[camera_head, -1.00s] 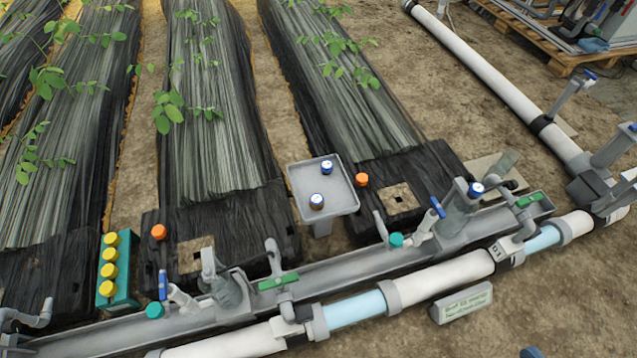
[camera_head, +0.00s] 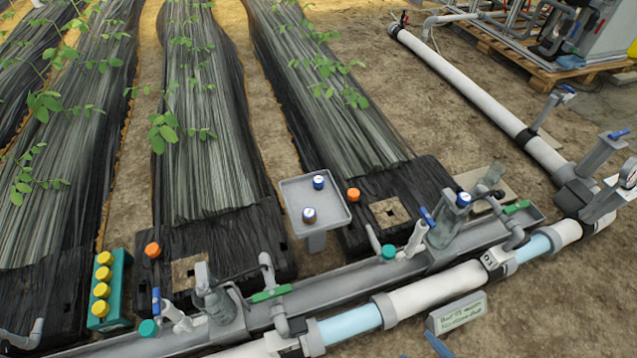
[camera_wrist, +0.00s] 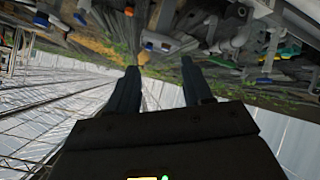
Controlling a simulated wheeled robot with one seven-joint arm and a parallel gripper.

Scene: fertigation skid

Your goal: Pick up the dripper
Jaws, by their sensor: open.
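Small round capped pieces are in the head view, and I cannot tell for sure which is the dripper. Two blue-and-white ones, a rear one (camera_head: 318,182) and a front one (camera_head: 309,215), stand apart on a grey tray (camera_head: 338,212) on a post. Orange ones sit on the black beds, one at the left (camera_head: 152,250) and one right of the tray (camera_head: 353,194). Several yellow-topped ones (camera_head: 101,290) stand in a teal rack (camera_head: 122,280). My gripper (camera_wrist: 160,64) is open and empty in the wrist view, with its fingers well apart. The wrist view appears inverted.
A long grey channel (camera_head: 345,275) and a white pipe (camera_head: 440,290) with valves cross the front. Green and blue handles stick up there. Covered plant rows (camera_head: 205,140) lie behind. Bare soil is at right. A small sign (camera_head: 458,313) stands at front.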

